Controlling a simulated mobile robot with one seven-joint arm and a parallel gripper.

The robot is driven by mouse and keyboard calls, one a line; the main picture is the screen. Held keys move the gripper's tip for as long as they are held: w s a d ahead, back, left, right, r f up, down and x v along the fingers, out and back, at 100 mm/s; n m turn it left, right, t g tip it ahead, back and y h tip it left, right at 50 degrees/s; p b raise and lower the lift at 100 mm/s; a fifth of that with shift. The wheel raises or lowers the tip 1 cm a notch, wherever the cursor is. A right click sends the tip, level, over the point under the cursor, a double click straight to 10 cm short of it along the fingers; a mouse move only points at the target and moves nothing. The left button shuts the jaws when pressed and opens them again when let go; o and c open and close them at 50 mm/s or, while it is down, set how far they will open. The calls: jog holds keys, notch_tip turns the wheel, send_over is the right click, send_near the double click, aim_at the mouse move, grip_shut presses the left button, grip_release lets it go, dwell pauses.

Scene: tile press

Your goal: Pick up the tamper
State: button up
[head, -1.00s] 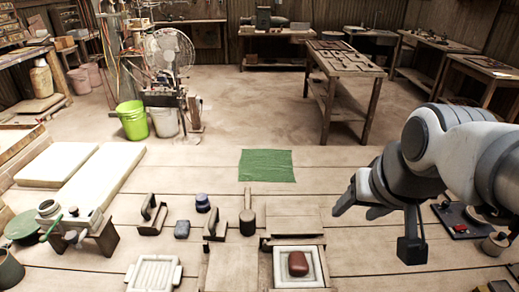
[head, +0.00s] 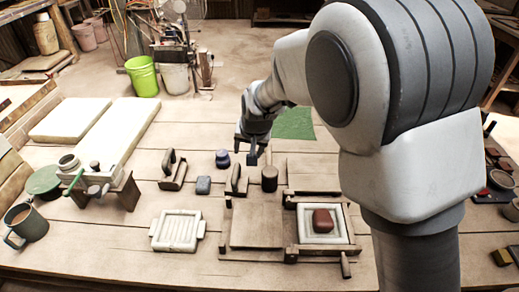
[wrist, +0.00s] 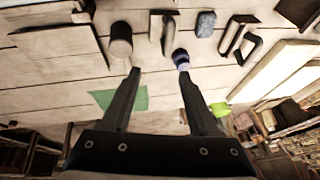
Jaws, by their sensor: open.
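The tamper is a brown wooden cylinder with an upright handle. Its head (head: 269,178) stands on the bench behind the press, and its handle is mostly hidden by my gripper and arm in the head view. In the wrist view the tamper (wrist: 120,41) is near the top, above and left of the left fingertip. My gripper (head: 250,151) is just behind and left of the tamper in the head view. In the wrist view my gripper (wrist: 159,71) has its two fingers apart with nothing between them.
A dark blue knobbed object (head: 222,159), a blue-grey block (head: 203,185) and a handled wooden tool (head: 235,181) stand close by. The wooden press (head: 256,222) holds a white tray (head: 345,236) with a red-brown lump (head: 322,220). A green cloth (head: 294,124) lies behind.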

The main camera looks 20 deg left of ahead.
aim_at(236, 171)
jog(key=shift+s+a+b+x, duration=0.2)
jog(key=shift+a+x, duration=0.1)
jog(key=shift+x, duration=2.95)
jog(key=shift+s+a+b+x, duration=0.15)
jog(key=shift+a+x, duration=0.15)
jog(key=shift+x, duration=2.9)
jog(key=shift+s+a+b+x, duration=0.1)
jog(key=shift+a+b+x, duration=0.15)
jog(key=shift+x, duration=3)
jog(key=shift+a+r, duration=0.1)
jog(key=shift+c, duration=0.2)
grip_shut()
jog(key=shift+r, duration=0.1)
